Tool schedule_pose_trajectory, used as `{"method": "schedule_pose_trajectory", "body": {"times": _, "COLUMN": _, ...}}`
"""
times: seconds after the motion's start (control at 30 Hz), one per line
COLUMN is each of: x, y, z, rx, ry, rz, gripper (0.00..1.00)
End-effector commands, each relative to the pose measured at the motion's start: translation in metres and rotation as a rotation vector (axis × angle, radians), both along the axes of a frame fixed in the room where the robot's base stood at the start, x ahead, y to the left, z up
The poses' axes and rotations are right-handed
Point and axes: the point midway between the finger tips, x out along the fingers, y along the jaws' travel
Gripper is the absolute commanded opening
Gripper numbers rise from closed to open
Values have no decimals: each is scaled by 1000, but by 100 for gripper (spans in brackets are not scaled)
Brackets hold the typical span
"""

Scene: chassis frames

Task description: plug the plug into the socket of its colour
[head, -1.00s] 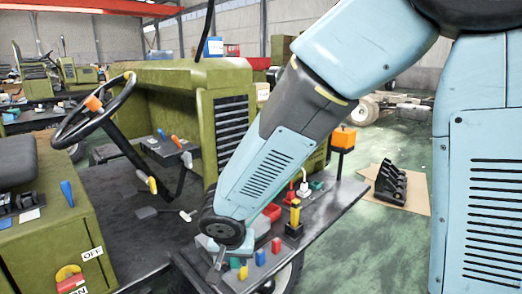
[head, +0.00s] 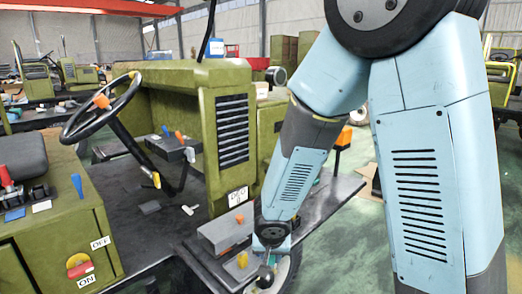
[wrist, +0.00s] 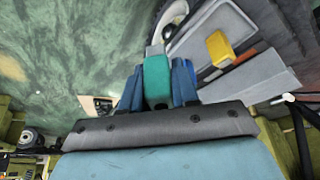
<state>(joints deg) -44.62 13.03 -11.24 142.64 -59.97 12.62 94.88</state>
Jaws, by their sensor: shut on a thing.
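My gripper (wrist: 157,88) has blue fingers and is shut on a teal-green plug (wrist: 157,68) in the wrist view. The plug stands out between the fingertips, with a grey end beyond it. A yellow plug (head: 242,260) stands on the platform left of my gripper; a yellow block also shows in the wrist view (wrist: 219,47). The green socket is hidden behind my arm in the head view.
A grey box with an orange knob (head: 239,219) stands on the dark platform (head: 338,193) beyond my gripper. The olive tractor hood (head: 165,75) and steering wheel (head: 100,107) rise at the left. A wheel lies below the platform. The green floor at the right is open.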

Motion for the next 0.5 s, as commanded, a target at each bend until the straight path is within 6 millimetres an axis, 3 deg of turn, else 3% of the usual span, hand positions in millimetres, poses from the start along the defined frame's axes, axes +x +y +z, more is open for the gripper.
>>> {"method": "schedule_pose_trajectory", "body": {"times": 0.23, "x": 24, "y": -30, "z": -23, "rx": -3, "ry": 2, "rz": 10, "gripper": 0}}
{"method": "schedule_pose_trajectory", "body": {"times": 0.5, "x": 35, "y": -43, "z": -34, "rx": -1, "ry": 3, "rz": 15, "gripper": 0}}
